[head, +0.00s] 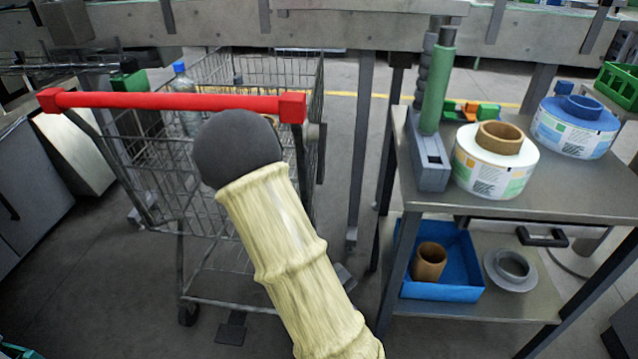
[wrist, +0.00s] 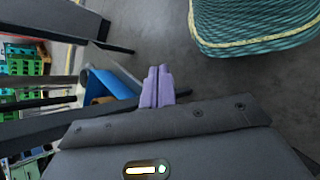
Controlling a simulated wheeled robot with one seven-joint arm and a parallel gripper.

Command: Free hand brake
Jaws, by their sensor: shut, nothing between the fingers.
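The shopping cart (head: 225,150) with a red handlebar (head: 170,102) stands left of centre in the head view. A dark pedal-like plate (head: 232,328) sits low at its base. The head view does not show the fingers.
A green woven bundle (wrist: 255,25) is at upper right in the wrist view. Some floor is clear between cart and table.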

